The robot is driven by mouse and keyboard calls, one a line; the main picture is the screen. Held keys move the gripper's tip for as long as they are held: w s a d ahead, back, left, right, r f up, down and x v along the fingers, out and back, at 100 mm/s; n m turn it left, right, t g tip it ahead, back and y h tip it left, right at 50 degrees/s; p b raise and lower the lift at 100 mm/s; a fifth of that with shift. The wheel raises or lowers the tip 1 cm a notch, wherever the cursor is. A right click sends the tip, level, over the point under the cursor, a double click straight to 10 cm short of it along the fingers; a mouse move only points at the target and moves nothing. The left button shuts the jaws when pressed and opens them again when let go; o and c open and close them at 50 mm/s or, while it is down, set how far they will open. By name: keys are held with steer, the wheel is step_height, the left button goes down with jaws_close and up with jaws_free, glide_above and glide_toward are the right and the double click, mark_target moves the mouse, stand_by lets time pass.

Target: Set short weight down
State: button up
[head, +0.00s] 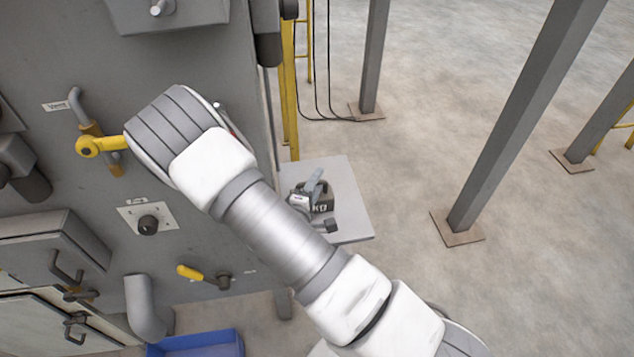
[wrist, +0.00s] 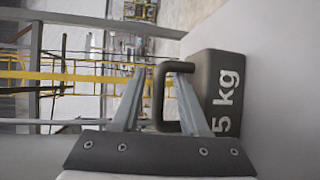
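A dark grey weight marked "5 kg" (wrist: 222,92) with a loop handle (wrist: 160,98) fills the right of the wrist view. In the head view, the weight (head: 323,205) is at the small grey shelf (head: 352,215) beside the machine, partly hidden by my gripper. My gripper (wrist: 162,72) has its two fingers apart, one on each side of the handle's bar. The right finger passes through the handle loop. Gaps show between the bar and both fingers. The weight's base appears against the pale shelf surface.
The grey machine panel (head: 60,220) stands left, with a yellow-handled valve (head: 92,146), a black knob (head: 148,223) and a yellow lever (head: 190,272) close to my arm. A blue bin (head: 200,345) sits below. Grey posts (head: 520,120) stand on open floor at right.

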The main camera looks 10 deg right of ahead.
steer(key=shift+r, duration=0.1)
steer(key=shift+a+r, duration=0.1)
steer(key=v, duration=1.2)
steer(key=s+d+r+m+g+h, duration=0.1)
steer(key=s+d+r+m+g, duration=0.4)
steer(key=d+r+g, duration=0.15)
steer(key=s+d+r+m+g+h, duration=0.1)
steer(key=s+d+r+m+g, duration=0.3)
steer(key=d+r+m+g, duration=0.3)
steer(key=s+a+r+t+y, duration=0.2)
steer(key=r+y, duration=0.3)
steer(key=r, duration=0.1)
steer(key=s+a+r+t+y, duration=0.2)
steer(key=s+r+t+y, duration=0.1)
steer(key=r+y, duration=0.2)
steer(key=shift+s+a+r+m+b, duration=0.15)
steer(key=shift+a+r+m+b, duration=0.05)
steer(key=shift+r+m+b, duration=0.2)
steer(key=shift+a, duration=0.15)
